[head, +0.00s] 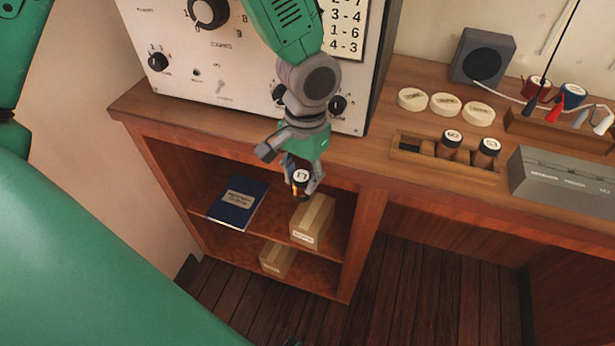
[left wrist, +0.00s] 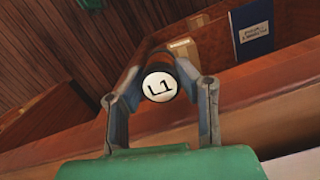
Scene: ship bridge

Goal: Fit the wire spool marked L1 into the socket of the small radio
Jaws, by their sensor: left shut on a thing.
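My left gripper (head: 298,185) is shut on the wire spool marked L1 (head: 301,177), a dark spool with a white labelled end. It holds the spool in front of the wooden desk's edge, before the open shelf. In the left wrist view the spool L1 (left wrist: 160,86) sits between both fingers, its label facing the camera. I cannot tell for sure which unit is the small radio; a long grey box (head: 565,185) lies on the desk at the right, and no socket shows clearly. My right gripper is not in view.
A large dial panel (head: 240,75) stands behind my arm. A wooden rack (head: 410,156) holds two labelled spools. Three pale discs (head: 445,104), a dark speaker (head: 483,57) and wire clips (head: 573,97) are on the desk. The shelf holds a blue book (head: 238,200) and boxes (head: 312,220).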

